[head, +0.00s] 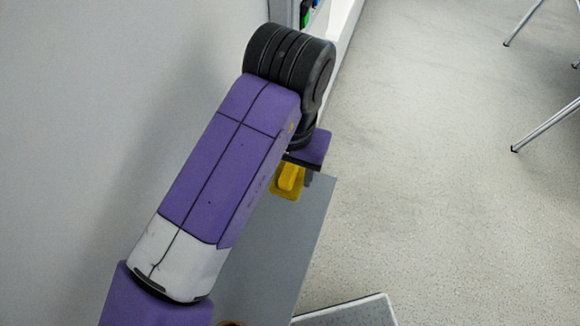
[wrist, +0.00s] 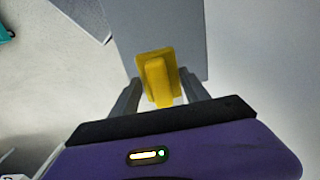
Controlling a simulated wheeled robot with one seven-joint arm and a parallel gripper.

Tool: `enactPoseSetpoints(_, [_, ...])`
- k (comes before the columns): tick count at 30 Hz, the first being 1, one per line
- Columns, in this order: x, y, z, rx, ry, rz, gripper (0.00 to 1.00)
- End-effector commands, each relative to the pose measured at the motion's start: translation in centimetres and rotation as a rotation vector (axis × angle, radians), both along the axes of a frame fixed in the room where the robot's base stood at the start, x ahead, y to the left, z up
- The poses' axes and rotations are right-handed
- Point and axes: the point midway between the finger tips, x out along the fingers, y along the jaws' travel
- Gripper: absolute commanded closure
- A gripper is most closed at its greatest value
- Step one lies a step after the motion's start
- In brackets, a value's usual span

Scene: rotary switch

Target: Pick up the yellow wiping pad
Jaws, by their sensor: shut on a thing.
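The yellow wiping pad (wrist: 156,62) has a flat base and a raised grip. In the wrist view it lies between the two grey fingers of my gripper (wrist: 160,90), which is shut on its raised grip. In the head view the yellow pad (head: 287,182) shows just below my purple gripper body (head: 310,150), over the grey table top. My arm hides part of the pad and most of the fingers there. I cannot tell whether the pad touches the table.
The grey table (head: 265,245) is narrow and stands beside a pale wall (head: 90,100) on the left. A light-edged grey panel (head: 350,315) is at the bottom. Metal chair legs (head: 545,125) stand at the right. The floor between is clear.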

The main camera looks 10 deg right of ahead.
Motion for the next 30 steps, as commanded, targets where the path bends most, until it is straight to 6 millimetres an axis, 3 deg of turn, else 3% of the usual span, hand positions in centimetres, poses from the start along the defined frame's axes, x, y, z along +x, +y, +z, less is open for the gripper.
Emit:
enactPoseSetpoints(3, [0.1, 0.0, 3.4, 0.0, -0.005, -0.002, 0.86])
enactPoseSetpoints(12, [0.1, 0.0, 8.8, 0.001, -0.003, -0.002, 0.86])
enactPoseSetpoints(19, [0.1, 0.0, 10.8, 0.001, -0.002, 0.0, 0.86])
enactPoseSetpoints(30, [0.0, 0.0, 11.2, 0.0, -0.001, 0.0, 0.86])
